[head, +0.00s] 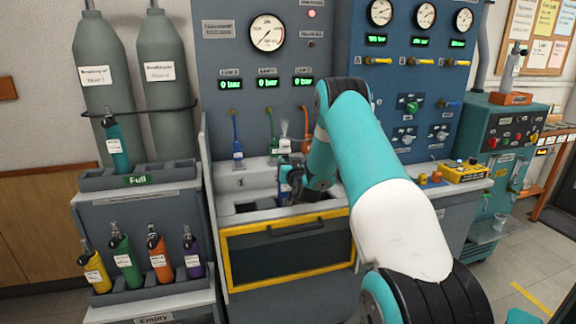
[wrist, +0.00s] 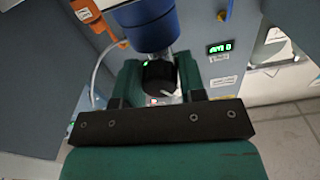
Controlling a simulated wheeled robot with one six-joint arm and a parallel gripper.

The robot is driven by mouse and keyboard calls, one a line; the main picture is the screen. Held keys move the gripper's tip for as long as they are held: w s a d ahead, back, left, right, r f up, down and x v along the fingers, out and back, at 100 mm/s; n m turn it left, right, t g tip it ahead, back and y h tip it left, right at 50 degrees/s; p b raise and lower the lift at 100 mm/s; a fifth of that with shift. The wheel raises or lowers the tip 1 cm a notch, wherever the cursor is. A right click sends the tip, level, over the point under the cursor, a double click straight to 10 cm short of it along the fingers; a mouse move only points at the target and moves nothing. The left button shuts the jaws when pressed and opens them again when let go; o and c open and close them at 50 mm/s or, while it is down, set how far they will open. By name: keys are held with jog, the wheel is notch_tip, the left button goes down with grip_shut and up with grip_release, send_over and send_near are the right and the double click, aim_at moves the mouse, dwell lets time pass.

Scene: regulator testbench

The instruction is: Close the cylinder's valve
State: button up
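A blue cylinder (wrist: 148,25) with a metal neck and a black valve knob (wrist: 158,76) shows at the top of the wrist view. The two green fingers of my gripper (wrist: 159,88) stand on either side of the knob, close to it. Whether they press on it cannot be told. In the head view my arm reaches down to the bench. A blue cylinder (head: 284,190) there is mostly hidden behind my wrist, and my fingertips are hidden too.
A rack (head: 150,282) at the left holds yellow, green, orange and purple cylinders, with a teal one (head: 115,148) on the shelf marked Full. Blue, green and orange hoses hang from the gauge panel (head: 222,50). A yellow box (head: 466,172) sits at the bench's right end.

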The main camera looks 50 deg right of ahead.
jog(key=c, duration=0.3)
jog(key=shift+a, duration=0.15)
jog(key=shift+c, duration=0.6)
jog(key=shift+m, duration=0.5)
jog(key=shift+m+b, duration=0.85)
jog(key=shift+m, duration=1.85)
jog(key=shift+r, duration=0.1)
